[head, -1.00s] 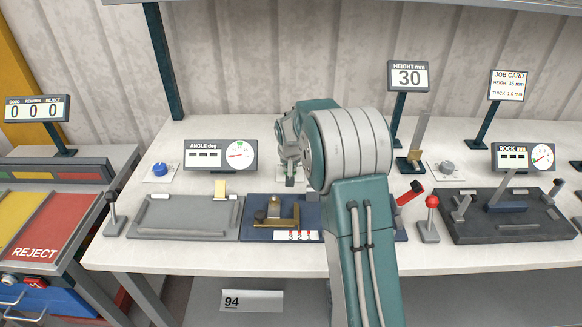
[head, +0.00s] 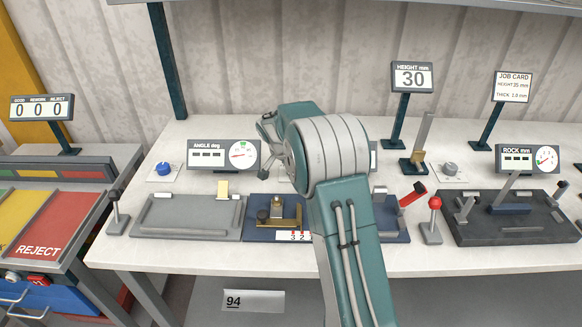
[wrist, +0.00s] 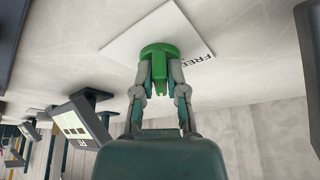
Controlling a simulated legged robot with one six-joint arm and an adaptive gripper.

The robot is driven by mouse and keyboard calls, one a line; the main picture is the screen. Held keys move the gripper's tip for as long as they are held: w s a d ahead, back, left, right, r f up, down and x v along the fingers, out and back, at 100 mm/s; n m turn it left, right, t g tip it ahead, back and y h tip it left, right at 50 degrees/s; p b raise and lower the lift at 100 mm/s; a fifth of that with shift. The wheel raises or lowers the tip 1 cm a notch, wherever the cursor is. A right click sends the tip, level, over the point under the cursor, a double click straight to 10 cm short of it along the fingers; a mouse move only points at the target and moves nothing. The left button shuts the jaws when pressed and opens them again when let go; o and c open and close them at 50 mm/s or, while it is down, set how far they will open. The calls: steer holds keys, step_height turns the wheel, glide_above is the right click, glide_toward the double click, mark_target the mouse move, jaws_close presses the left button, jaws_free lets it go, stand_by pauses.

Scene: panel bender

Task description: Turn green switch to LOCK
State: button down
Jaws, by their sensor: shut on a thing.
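The green switch (wrist: 159,52) is a round knob on a white plate (wrist: 150,35) in the wrist view. In the head view, part of my gripper (head: 272,142) shows at the left of my arm's wrist joint. The switch and the fingertips are hidden behind my arm there.
The angle display (head: 223,155) stands left of my gripper on the white bench. The height display (head: 412,77) stands at the right. A dark blue fixture (head: 262,236) lies in front, with a red-handled lever (head: 412,196) at its right.

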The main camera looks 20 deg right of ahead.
steer(key=shift+a+f, duration=0.1)
steer(key=shift+f, duration=0.1)
steer(key=c, duration=0.7)
jaws_free()
steer(key=shift+r, duration=0.15)
steer(key=shift+r, duration=0.15)
steer(key=shift+v, duration=5.8)
steer(key=shift+w+a, duration=0.1)
